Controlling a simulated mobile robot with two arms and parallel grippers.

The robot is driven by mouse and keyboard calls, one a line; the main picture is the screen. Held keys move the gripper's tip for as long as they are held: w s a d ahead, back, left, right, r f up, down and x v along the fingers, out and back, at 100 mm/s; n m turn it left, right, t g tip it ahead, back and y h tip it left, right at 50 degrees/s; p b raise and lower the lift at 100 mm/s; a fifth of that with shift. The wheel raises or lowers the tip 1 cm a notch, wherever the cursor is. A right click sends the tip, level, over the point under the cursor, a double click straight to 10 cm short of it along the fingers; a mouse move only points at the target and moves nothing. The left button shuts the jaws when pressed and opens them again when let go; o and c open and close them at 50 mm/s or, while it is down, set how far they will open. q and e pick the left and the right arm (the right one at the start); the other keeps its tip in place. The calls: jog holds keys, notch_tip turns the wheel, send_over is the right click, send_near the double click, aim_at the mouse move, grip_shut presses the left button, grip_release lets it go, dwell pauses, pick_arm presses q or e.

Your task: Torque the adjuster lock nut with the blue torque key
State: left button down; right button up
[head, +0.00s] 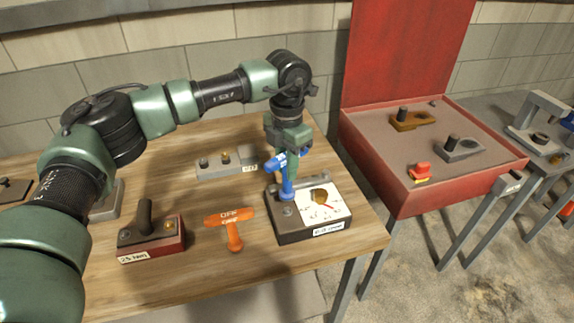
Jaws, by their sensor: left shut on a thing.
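The blue torque key (287,185) stands roughly upright over the left part of a dark block with a white top (308,215). My left gripper (279,165) comes down from above and is shut on the key's upper part. The key's lower end is at or just above the block's left side; whether it touches a nut I cannot tell. A round brass-coloured part (320,196) and a red pointer sit on the white top. An orange T-handled key (231,227) is on the table to the left, apart from the block. My right gripper is not in view.
A red-sided block with a black handle (150,238) stands at the front left of the wooden table (200,285). A grey block with small studs (225,164) lies behind. An open red case (380,180) with several parts stands to the right, past the table's edge.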

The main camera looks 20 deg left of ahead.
aim_at(287, 185)
pick_arm(q)
jog(key=shift+f+b, duration=2.1)
jog(key=shift+f, duration=0.8)
jog(key=shift+f, duration=0.2)
